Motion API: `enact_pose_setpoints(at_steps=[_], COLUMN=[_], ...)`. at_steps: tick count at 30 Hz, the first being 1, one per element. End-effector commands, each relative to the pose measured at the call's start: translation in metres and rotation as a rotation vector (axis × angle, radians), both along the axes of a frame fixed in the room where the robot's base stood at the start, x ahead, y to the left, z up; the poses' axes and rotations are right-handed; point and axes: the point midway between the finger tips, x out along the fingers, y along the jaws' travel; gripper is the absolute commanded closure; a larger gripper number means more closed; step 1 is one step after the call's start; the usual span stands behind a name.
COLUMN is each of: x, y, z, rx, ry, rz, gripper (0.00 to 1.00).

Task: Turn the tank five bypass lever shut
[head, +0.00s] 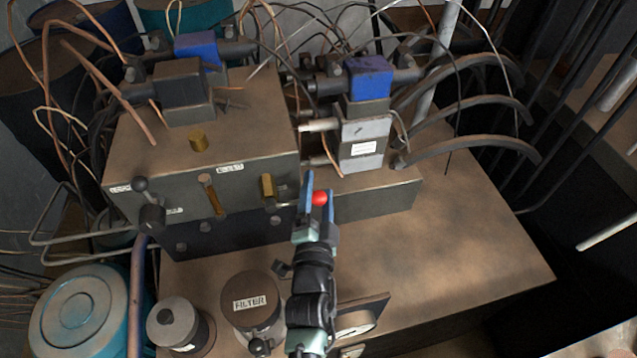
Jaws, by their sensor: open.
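My gripper (317,195) is open, with its two blue fingers pointing up the picture, in front of the right end of the grey valve box (245,172). A red ball (320,198) shows between the fingers; I cannot tell what it is fixed to or whether the fingers touch it. Left of my gripper, the box front carries a brass lever (268,188), a brown lever (212,196) and a black-knobbed lever (141,186). The small white labels are too small to read surely, so I cannot tell which lever is tank five bypass.
Blue-capped valve blocks (181,85) (366,105) with cables and hoses stand behind. A canister marked FILTER (250,292) and a grey cylinder (175,325) stand at the front left. The brown bench top (455,225) is clear on the right.

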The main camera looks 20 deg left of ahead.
Motion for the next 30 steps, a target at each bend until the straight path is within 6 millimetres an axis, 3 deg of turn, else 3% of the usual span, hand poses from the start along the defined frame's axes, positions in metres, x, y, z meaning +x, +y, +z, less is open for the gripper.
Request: enact_pose_setpoints(at_steps=[6,15,27,30], x=[0.016,0.017,0.017,0.017], y=[0.005,0.006,0.006,0.006], z=[0.0,0.0,0.0,0.0], rx=[0.0,-0.001,0.0,0.0], ry=[-0.001,0.0,0.001,0.001], rz=[0.001,0.001,0.001,0.001], gripper=[0.31,0.31,1.0,1.0])
